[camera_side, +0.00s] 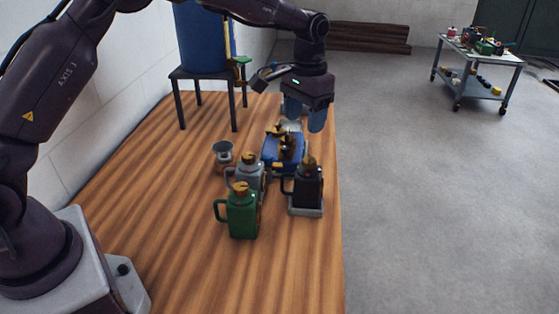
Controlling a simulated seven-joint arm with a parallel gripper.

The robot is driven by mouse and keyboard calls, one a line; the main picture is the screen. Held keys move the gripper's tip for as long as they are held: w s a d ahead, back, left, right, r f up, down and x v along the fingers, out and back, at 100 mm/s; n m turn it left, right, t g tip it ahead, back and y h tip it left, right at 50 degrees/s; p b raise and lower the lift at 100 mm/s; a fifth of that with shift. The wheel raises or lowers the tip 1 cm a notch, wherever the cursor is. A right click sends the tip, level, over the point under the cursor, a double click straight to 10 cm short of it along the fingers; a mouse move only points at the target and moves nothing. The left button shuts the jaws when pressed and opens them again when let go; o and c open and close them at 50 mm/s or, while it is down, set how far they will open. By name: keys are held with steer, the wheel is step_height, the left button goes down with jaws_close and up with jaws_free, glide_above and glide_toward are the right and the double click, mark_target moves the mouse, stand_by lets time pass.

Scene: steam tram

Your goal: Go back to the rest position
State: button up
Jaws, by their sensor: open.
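My gripper (304,116) hangs from the arm over the far part of the wooden table, with its blue fingers pointing down and spread apart. It is open, and no object shows between the fingers. Just below and nearer the camera stands a blue steam tram (284,152) with dark and brass parts on top. The gripper is above and behind it in this view; I cannot tell the exact gap. Part of the tram is hidden by the cans in front.
A green can (242,212), a grey can (248,172) and a black can (307,187) stand near the tram. A small metal funnel-like cup (223,153) is left of them. A blue barrel (203,40) sits on a dark stand (206,74). The table's front area (270,275) is clear.

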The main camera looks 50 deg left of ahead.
steer(key=s+a+r+t, duration=0.1)
steer(key=s+r+t, duration=0.2)
steer(key=s, duration=1.2)
steer(key=s+a+r+t, duration=0.1)
steer(key=s+r+t, duration=0.1)
steer(key=s+r, duration=0.7)
steer(key=s, duration=0.6)
steer(key=shift+s+a+t, duration=0.15)
steer(key=shift+s+t, duration=0.05)
steer(key=shift+t, duration=0.2)
